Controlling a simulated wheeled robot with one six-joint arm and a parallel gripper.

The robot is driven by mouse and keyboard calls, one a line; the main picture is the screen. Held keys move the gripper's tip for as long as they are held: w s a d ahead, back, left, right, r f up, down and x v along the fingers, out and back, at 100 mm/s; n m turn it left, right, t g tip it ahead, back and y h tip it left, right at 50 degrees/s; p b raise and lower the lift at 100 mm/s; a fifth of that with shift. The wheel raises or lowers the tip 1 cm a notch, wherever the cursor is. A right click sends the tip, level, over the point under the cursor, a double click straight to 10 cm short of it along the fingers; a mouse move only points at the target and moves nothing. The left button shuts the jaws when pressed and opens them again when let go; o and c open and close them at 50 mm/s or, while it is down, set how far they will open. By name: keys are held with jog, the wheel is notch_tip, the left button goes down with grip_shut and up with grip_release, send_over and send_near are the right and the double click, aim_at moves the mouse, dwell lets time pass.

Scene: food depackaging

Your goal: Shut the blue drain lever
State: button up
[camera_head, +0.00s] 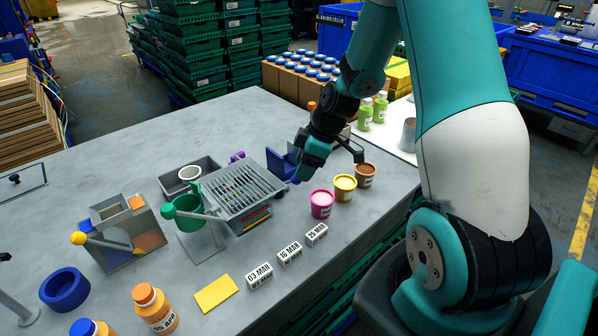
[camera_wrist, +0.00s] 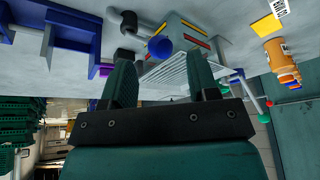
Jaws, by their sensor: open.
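In the wrist view, the drain lever shows as a round blue knob (camera_wrist: 160,47) beside a dark pipe fitting (camera_wrist: 126,25) on the side of the grey draining box (camera_wrist: 196,32). My gripper (camera_wrist: 160,68) is open and empty, and the knob appears between its two dark green fingers, beyond their tips. I cannot tell the exact gap or the lever's angle. In the head view my gripper (camera_head: 302,171) is low at the right end of the slatted rack (camera_head: 240,190), and the lever is hidden there.
A blue stand (camera_head: 280,164) is close beside my gripper. Pink (camera_head: 321,203), yellow (camera_head: 345,187) and brown (camera_head: 366,175) cups stand to its right. White date blocks (camera_head: 289,253) lie in front. A green strainer (camera_head: 187,206) is left of the rack.

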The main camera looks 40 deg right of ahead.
aim_at(287, 182)
jog(key=shift+x, duration=1.85)
grip_shut()
jog(key=shift+r+p, duration=0.15)
jog(key=shift+p, duration=0.2)
